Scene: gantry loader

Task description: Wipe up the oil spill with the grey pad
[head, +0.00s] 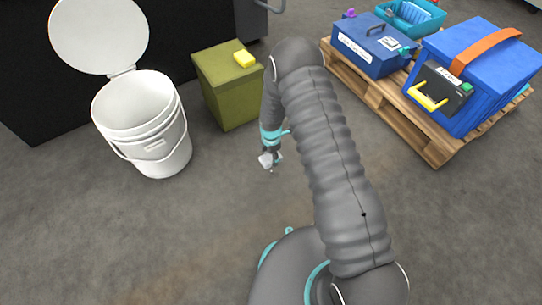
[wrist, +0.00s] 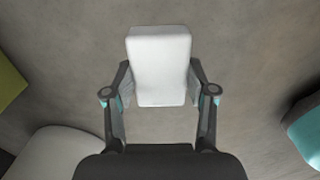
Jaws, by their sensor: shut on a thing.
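My gripper (head: 268,157) hangs over the open floor, right of the white bucket and in front of the olive box. In the wrist view my gripper (wrist: 160,100) is shut on the sides of a pale grey, nearly white pad (wrist: 160,60). The pad (head: 271,160) shows small at the fingertips in the head view. I cannot tell whether it touches the floor. No distinct oil spill stands out; the floor shows only faint darker and brownish patches, and my arm hides part of it.
A white bucket (head: 158,142) with its lid raised stands at left. An olive box (head: 226,92) bears a yellow block (head: 244,59). A wooden pallet (head: 388,108) at right carries a blue toolbox (head: 370,47) and a blue case (head: 482,65). The front left floor is clear.

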